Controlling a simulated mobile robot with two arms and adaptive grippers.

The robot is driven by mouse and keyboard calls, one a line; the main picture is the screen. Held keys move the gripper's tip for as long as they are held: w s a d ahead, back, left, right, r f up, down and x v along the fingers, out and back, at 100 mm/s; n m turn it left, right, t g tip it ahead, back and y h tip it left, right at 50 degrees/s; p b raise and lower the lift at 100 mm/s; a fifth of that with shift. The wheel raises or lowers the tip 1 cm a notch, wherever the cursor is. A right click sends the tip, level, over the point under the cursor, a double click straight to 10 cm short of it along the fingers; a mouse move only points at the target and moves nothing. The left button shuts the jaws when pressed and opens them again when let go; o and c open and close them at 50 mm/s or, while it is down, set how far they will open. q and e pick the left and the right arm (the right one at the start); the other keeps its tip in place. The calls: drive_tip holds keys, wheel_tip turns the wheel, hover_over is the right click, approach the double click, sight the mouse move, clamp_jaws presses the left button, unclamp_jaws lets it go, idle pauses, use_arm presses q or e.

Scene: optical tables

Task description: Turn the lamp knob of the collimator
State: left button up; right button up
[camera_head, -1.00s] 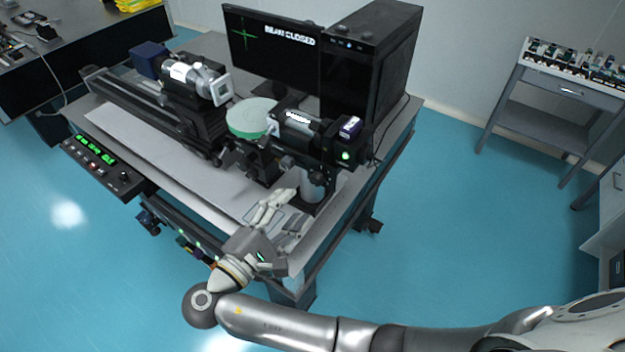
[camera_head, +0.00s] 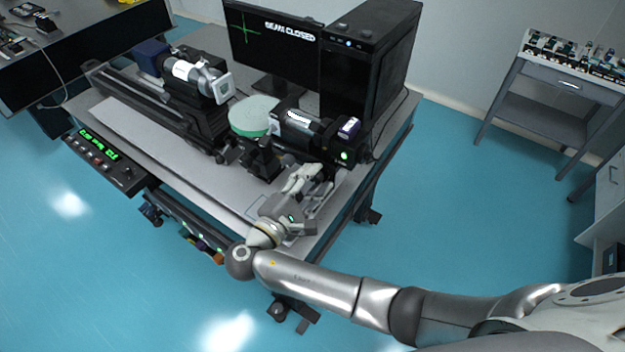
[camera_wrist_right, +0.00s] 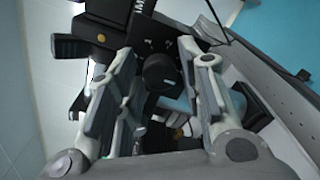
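The collimator (camera_head: 300,131) is a black tube unit with a green light on its end, on the right part of the optical table. My right gripper (camera_head: 316,174) is just in front of and below it. In the right wrist view, a round black knob (camera_wrist_right: 160,71) shows between the two fingers of my open right gripper (camera_wrist_right: 157,50). The fingers stand to either side of the knob with gaps; I see no contact. I cannot tell for sure that this is the lamp knob. My left gripper is not in view.
The optical table (camera_head: 190,165) also holds a green-topped disc (camera_head: 253,116), a second optical unit (camera_head: 195,80) on a rail, a monitor (camera_head: 270,50) reading "BEAM CLOSED" and a black computer (camera_head: 370,60). A control box (camera_head: 103,160) sits on the left edge.

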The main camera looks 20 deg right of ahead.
drive_tip(key=c, duration=0.6)
drive_tip(key=shift+f+m+b, duration=0.25)
drive_tip(key=shift+m+b, duration=0.85)
drive_tip(key=shift+b, duration=0.05)
drive_tip(key=m+b, duration=0.4)
drive_tip(key=b, duration=0.1)
drive_tip(key=shift+f+m, duration=0.1)
drive_tip(key=shift+m, duration=0.2)
drive_tip(key=shift+r+m+b, duration=0.2)
drive_tip(key=shift+m+b, duration=0.9)
drive_tip(key=shift+b, duration=0.3)
drive_tip(key=o, duration=1.1)
drive_tip(key=shift+r, duration=0.1)
drive_tip(key=shift+c, duration=0.2)
